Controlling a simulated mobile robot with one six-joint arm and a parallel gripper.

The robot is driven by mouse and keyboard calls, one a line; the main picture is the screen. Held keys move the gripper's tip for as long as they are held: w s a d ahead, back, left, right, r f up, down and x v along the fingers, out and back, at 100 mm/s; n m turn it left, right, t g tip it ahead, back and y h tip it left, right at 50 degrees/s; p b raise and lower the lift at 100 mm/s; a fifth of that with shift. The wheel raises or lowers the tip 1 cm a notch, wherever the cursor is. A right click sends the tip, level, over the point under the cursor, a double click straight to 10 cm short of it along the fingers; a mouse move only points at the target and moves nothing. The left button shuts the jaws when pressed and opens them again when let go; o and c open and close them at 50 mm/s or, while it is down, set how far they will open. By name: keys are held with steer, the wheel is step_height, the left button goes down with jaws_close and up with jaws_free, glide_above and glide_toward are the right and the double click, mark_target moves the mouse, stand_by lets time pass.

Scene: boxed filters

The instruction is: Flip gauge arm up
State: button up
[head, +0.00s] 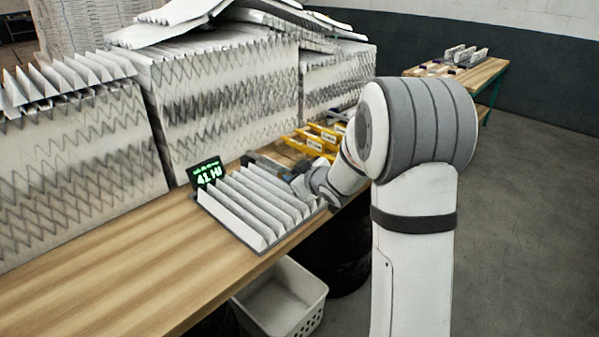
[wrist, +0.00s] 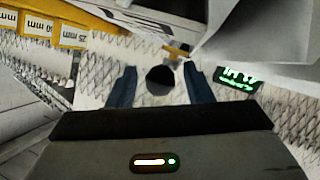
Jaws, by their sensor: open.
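My gripper (wrist: 160,76) is open in the wrist view, its two dark blue fingers apart. Between and just beyond the fingertips show a dark round part (wrist: 160,80) and a small orange-yellow bar (wrist: 176,51); I cannot tell whether either is the gauge arm or whether a finger touches it. A black display with green digits (head: 207,173) stands behind a small pleated filter (head: 250,212) on the table in the head view. The display also shows right of the fingers in the wrist view (wrist: 238,83). My wrist hides part of the area right of the pleats.
The wooden table (head: 90,275) carries large pleated filter blocks (head: 225,95) along its back. A white basket (head: 285,300) is below the front edge. Bare tabletop lies at the left front.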

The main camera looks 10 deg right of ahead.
jaws_close()
stand_by(0.3)
